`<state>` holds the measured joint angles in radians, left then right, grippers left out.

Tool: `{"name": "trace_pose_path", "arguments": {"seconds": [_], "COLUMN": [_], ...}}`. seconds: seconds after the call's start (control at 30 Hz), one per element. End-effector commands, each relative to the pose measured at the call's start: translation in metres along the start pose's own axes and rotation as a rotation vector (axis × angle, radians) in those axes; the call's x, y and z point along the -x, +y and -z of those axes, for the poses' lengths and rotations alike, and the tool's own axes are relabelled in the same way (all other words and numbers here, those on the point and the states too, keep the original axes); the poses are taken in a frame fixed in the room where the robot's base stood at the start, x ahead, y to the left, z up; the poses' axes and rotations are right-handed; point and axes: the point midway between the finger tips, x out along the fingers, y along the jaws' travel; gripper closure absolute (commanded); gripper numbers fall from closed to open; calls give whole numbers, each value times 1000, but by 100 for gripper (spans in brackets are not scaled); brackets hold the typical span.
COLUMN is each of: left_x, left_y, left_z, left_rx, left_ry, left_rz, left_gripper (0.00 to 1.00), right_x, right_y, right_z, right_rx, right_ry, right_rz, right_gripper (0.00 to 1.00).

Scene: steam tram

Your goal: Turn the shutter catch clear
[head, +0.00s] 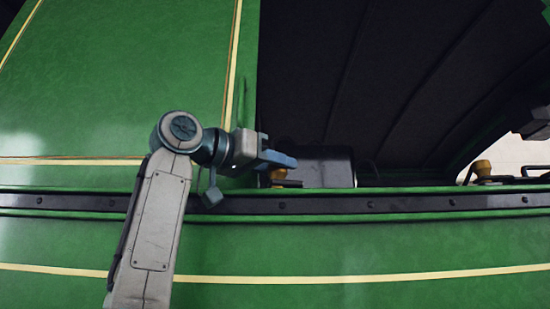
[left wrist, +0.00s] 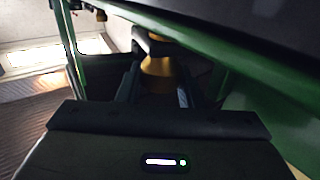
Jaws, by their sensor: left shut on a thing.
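The shutter catch (head: 278,175) is a brass-coloured knob with a dark lever, at the ledge of the green tram side. My left gripper (head: 284,161) reaches it from the left and covers part of it. In the left wrist view the brass body of the catch (left wrist: 158,72) stands between the two fingers of my left gripper (left wrist: 158,92), which is shut on it. Its dark lever shows at the top of the brass body there. How far the catch is turned is hard to tell. My right gripper does not show.
A dark ledge rail (head: 400,203) with bolts runs along the green side (head: 400,245). A second brass fitting (head: 483,168) with a dark lever sits farther right. A dark box (head: 325,168) stands behind the catch. A green panel (head: 130,90) rises at left; the dark opening is beside it.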

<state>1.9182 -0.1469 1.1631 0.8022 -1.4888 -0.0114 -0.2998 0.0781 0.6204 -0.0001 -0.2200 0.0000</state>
Motion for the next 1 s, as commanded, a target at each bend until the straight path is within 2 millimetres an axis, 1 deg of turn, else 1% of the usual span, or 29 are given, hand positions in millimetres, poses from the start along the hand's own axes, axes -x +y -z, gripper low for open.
{"name": "trace_pose_path", "arguments": {"seconds": [0.03, 0.3, 0.77, 0.8, 0.9, 1.0], "left_x": [-2, -2, -2, -2, -2, -2], "left_y": [-2, -1, 0, 0, 0, -1], "left_z": [0, -2, -3, -3, -3, -2], "left_rx": [4, 4, 3, 3, 3, 3], "left_ry": [-5, -6, -8, -8, -7, -5], "left_rz": [-24, -109, -125, -125, -124, -123], "left_gripper": [90, 90, 90, 65, 47, 47], "right_x": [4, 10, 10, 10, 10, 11], "right_y": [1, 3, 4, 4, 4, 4], "right_z": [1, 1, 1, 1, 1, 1], "right_rx": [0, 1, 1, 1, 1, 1], "right_ry": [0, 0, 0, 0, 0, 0], "right_rz": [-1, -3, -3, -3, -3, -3], "right_gripper": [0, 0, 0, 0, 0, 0]}}
